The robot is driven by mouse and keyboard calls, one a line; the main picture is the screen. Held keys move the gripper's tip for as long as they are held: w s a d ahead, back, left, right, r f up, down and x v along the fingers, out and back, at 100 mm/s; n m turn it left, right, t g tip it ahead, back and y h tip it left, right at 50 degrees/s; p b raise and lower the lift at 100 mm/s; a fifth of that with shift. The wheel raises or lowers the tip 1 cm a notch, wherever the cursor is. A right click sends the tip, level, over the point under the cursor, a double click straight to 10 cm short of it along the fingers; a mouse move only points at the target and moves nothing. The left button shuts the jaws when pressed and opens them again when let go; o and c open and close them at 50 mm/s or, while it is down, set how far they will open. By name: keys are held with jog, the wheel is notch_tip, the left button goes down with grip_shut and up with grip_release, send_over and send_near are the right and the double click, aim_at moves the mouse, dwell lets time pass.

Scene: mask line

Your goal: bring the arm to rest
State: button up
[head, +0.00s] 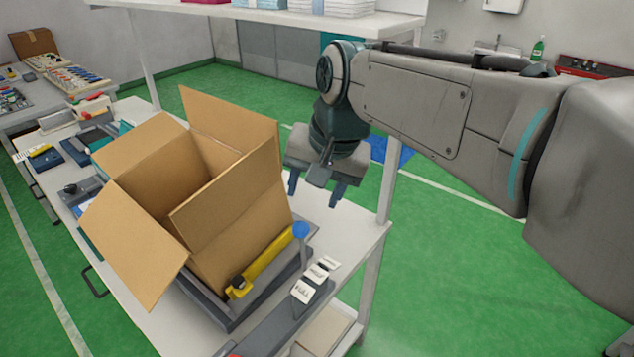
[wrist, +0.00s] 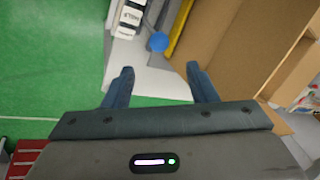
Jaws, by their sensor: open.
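My gripper (head: 318,192) is open and empty. In the head view it hangs with its fingers pointing down, just right of the open cardboard box, above the right part of the workbench. In the wrist view its two blue fingers (wrist: 160,88) stand apart with nothing between them. My grey arm reaches in from the right and bends down at the wrist. The cardboard box (head: 225,225) stands on the bench with its flaps spread open. It also shows at the right of the wrist view (wrist: 228,40).
The box stands in a dark tray-like fixture (head: 228,325) with a yellow bar (head: 262,262) and a blue ball knob (head: 301,230). White-labelled blocks (head: 305,290) lie in front. A shelf (head: 270,18) hangs above the bench. Green floor (head: 450,270) is free at right.

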jog(key=shift+s+r, duration=0.1)
jog(key=shift+r, duration=0.25)
jog(key=shift+d, duration=0.1)
jog(key=s+d+f+h, duration=0.1)
jog(key=s+d+f, duration=0.4)
jog(key=d, duration=0.3)
jog(key=s+d+f+n+h, duration=0.1)
jog(key=s+d+f, duration=0.4)
jog(key=d+f, duration=0.3)
jog(key=shift+s+d+f+h, duration=0.2)
jog(key=shift+d+f+h, duration=0.1)
jog(key=shift+d+h, duration=0.15)
dwell(0.7)
